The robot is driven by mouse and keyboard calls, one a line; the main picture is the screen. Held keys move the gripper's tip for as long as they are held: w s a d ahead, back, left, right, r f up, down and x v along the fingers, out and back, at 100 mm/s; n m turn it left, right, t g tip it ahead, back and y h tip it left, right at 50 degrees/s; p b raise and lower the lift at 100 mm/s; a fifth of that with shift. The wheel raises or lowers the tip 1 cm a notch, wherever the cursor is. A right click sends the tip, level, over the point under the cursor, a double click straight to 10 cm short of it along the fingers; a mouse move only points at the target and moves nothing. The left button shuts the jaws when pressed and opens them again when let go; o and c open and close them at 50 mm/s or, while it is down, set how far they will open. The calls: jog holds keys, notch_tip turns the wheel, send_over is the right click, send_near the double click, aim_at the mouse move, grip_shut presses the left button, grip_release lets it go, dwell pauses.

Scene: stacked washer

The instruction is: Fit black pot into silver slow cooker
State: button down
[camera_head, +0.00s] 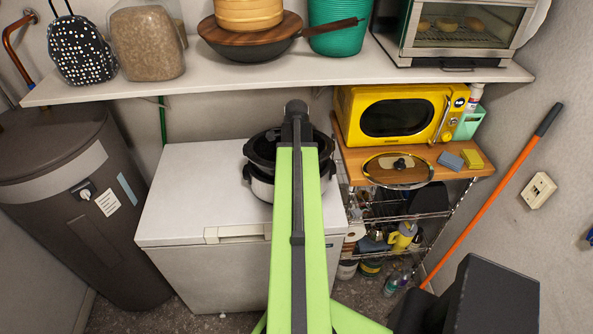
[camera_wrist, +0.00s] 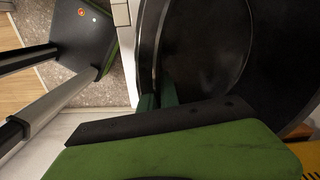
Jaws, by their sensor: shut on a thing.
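The black pot (camera_head: 262,150) is over the silver slow cooker (camera_head: 259,188), which stands on the white chest freezer. Part of both is hidden behind my green arm. The pot's rim sits above the cooker's rim; I cannot tell whether its base is inside or how far down. In the wrist view the pot (camera_wrist: 205,60) fills the middle and right, seen from close by. My gripper (camera_wrist: 158,102) is shut on the pot's near edge. Its fingertips are hidden by my arm in the head view.
The white freezer top (camera_head: 190,190) is clear left of the cooker. A wooden-topped rack (camera_head: 350,165) at right holds a yellow microwave (camera_head: 395,115) and a glass lid (camera_head: 398,170). A white shelf (camera_head: 220,85) with several items runs above. A grey bin (camera_head: 70,200) stands left.

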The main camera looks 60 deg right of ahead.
jog(key=shift+f+b, duration=0.4)
jog(key=shift+f, duration=0.2)
jog(key=c, duration=1.6)
grip_release()
notch_tip(320, 180, up, 14)
jog(key=p, duration=1.3)
jog(key=shift+f, duration=0.35)
